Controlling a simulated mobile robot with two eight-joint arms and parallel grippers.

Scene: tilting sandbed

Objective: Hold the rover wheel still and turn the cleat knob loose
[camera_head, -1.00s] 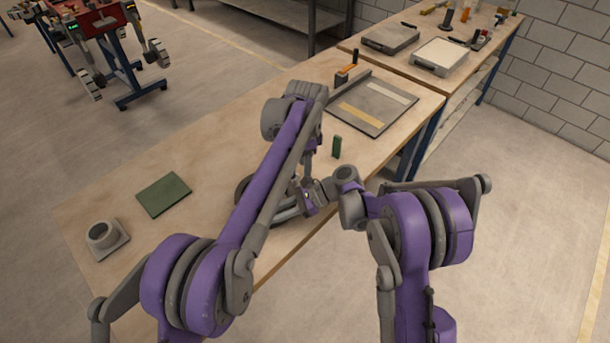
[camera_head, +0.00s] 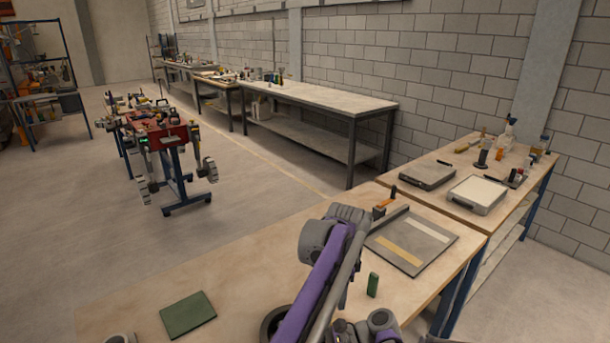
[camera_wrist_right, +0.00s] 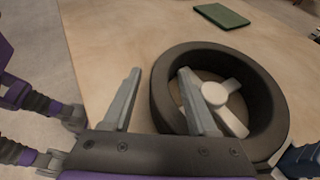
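One finger overlaps the wheel's opening in the picture, and the other is outside the rim to the left; contact is unclear. My left gripper's fingers cannot be made out.
A green pad (camera_head: 188,315) lies on the wooden bench (camera_head: 235,262). A dark, partly cut-off shape is at the right wrist view's lower right corner.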

